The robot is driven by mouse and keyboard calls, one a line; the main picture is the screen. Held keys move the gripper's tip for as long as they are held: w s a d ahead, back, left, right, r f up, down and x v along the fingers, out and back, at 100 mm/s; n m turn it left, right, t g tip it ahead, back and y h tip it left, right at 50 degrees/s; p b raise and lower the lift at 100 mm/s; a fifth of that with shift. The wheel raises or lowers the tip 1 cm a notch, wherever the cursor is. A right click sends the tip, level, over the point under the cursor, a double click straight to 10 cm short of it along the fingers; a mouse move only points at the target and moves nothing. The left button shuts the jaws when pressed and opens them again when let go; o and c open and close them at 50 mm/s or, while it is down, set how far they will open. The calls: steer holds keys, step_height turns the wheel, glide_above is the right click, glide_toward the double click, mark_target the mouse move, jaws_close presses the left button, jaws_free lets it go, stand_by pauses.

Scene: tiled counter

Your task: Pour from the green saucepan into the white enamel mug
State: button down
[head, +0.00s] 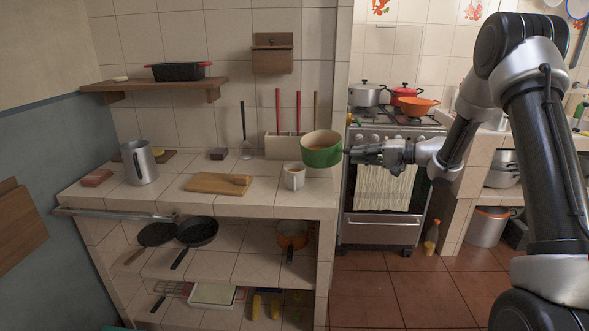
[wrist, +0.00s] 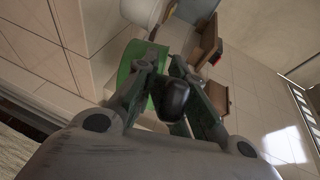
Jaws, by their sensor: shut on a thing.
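The green saucepan (head: 320,158) is held above the right end of the tiled counter, just right of and above the mug. It looks nearly level, its pale inside showing; any contents cannot be made out. My gripper (head: 350,152) reaches in from the right and is shut on the saucepan's handle. In the wrist view, the fingers (wrist: 168,64) close about the dark handle (wrist: 175,98), with the green wall (wrist: 128,68) beyond. The white enamel mug (head: 293,181) stands upright on the counter, its inside brownish. The pan appears apart from the mug.
A wooden board (head: 215,184) lies left of the mug. A cream utensil holder (head: 284,146) with red-handled tools stands behind. A metal jug (head: 139,162) is at the left. The stove (head: 385,215) with pots is beyond the counter's right edge.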

steer(key=w+d+f+m+y, duration=0.1)
steer(key=w+d+f+m, duration=0.15)
steer(key=f, duration=0.25)
steer(key=shift+n, duration=0.35)
steer(key=shift+w+d+r, duration=0.1)
steer(key=shift+d+r, duration=0.05)
steer(key=shift+r, duration=1.2)
steer(key=shift+w+d+r, duration=0.1)
steer(key=shift+r, duration=1.25)
